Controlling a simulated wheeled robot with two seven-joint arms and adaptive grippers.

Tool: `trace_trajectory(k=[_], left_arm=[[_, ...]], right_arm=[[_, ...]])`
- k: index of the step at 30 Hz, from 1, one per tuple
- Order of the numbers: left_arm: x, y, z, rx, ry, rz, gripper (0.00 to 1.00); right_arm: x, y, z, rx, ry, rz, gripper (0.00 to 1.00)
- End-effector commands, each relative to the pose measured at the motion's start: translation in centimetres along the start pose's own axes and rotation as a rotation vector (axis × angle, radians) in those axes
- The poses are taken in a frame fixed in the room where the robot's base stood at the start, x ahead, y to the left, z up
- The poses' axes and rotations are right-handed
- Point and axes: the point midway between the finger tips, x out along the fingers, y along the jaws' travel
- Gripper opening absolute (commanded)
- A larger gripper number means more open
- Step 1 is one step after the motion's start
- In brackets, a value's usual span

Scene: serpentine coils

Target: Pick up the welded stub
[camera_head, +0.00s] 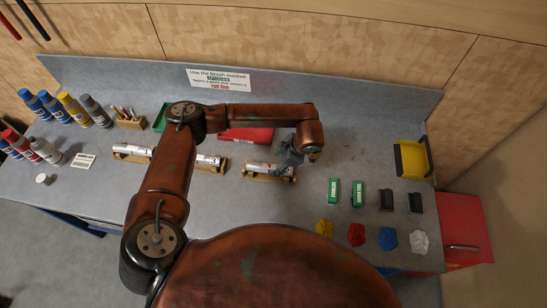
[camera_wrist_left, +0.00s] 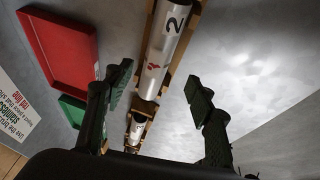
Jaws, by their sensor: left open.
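Silvery metal stubs lie in wooden cradles along the bench. In the head view one stub (camera_head: 257,166) lies in the right cradle (camera_head: 270,178), partly covered by my left gripper (camera_head: 289,158). Two more stubs lie further left, a middle one (camera_head: 206,160) and a left one (camera_head: 133,150). In the left wrist view a stub (camera_wrist_left: 166,55) marked "2", with a small red mark, lies in its cradle. My open left gripper (camera_wrist_left: 158,92) has a finger on either side of it in the picture, with nothing held. I cannot tell its height above the stub. Another stub (camera_wrist_left: 136,128) shows beyond. My right gripper is not in view.
A red tray (camera_head: 262,134) and a green tray (camera_head: 158,120) lie behind the cradles. Green blocks (camera_head: 333,190), dark blocks (camera_head: 415,202) and coloured cloths (camera_head: 356,235) are at right, below a yellow bin (camera_head: 413,160). Bottles (camera_head: 72,108) stand at left.

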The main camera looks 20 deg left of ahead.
Motion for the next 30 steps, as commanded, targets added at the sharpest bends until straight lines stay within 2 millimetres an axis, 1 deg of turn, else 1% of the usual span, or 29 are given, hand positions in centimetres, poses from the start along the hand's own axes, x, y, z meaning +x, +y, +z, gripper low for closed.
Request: trace_trajectory(k=[4,6,8,12,15,18,22,26,30], left_arm=[[0.7,-0.1,-0.3,-0.004,0.002,-0.005,0.5],[1.5,-0.2,-0.5,-0.008,0.003,-0.007,0.5],[2.2,-0.2,-0.7,-0.012,0.003,-0.007,0.5],[3.7,-0.2,-1.0,-0.016,0.004,-0.009,0.5],[5.1,-0.3,-1.2,-0.016,0.005,-0.011,0.5],[6.5,-0.3,-1.2,-0.016,0.004,-0.01,0.5],[7.8,-0.3,-1.0,-0.013,0.003,-0.008,0.5],[8.1,-0.3,-0.9,-0.012,0.002,-0.006,0.5],[8.1,-0.3,-0.9,-0.011,0.002,-0.005,0.5]], right_arm=[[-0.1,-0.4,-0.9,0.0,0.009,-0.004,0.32],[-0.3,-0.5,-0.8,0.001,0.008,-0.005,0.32],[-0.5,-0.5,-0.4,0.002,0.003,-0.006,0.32],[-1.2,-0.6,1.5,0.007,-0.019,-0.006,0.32],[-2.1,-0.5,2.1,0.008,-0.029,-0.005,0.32],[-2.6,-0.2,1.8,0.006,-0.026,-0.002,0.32],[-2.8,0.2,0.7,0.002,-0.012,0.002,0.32],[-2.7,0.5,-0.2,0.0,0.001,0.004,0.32],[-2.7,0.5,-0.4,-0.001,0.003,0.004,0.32]])
